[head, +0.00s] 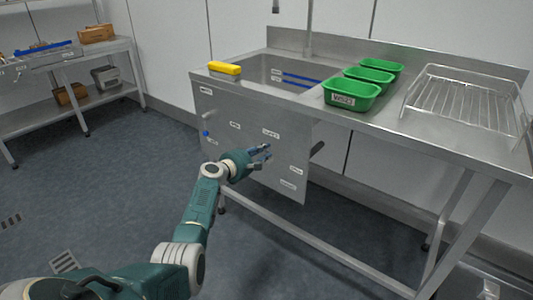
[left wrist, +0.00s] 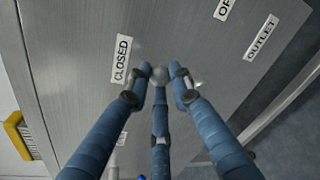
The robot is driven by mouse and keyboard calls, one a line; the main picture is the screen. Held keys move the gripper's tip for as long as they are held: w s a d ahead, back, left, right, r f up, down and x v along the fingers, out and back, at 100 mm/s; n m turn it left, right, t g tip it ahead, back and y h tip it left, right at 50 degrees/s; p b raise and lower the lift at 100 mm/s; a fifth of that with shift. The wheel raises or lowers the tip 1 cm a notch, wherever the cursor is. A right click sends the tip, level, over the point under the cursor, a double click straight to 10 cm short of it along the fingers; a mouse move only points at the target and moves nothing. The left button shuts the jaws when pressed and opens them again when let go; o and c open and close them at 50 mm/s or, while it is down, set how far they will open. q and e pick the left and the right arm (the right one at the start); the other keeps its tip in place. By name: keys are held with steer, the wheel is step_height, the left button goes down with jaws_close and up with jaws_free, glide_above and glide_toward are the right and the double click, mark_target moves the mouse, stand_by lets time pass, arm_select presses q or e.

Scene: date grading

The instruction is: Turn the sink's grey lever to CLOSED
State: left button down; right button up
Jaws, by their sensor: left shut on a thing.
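My left gripper (head: 264,152) reaches to the front panel (head: 225,108) of the steel sink (head: 275,72). In the left wrist view its three blue fingers (left wrist: 162,82) are closed in around the rounded end of the grey lever (left wrist: 159,74). The fingers hide most of the lever. The white CLOSED label (left wrist: 121,59) is just left of the lever's end in that view. An OUTLET label (left wrist: 261,38) and a partly cut-off label (left wrist: 226,8) lie further right. My right gripper is not in view.
A blue knob (head: 206,133) is on the panel's left part. A yellow sponge-like block (head: 224,68) sits on the sink rim. Several green bins (head: 352,93) and a wire rack (head: 468,100) stand on the counter.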

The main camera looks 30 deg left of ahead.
arm_select(q)
steer(key=shift+a+f+n, duration=0.1)
steer(key=shift+a+n, duration=0.5)
steer(key=c, duration=1.5)
jaws_free()
steer(key=shift+a+f, duration=0.1)
steer(key=shift+c, duration=0.2)
steer(key=shift+s+h, duration=0.15)
steer(key=shift+h, duration=0.15)
steer(key=d+v, duration=0.1)
steer(key=v, duration=1)
steer(key=shift+s+a+r, duration=0.25)
steer(key=shift+s+a, duration=0.15)
steer(key=shift+a, duration=0.05)
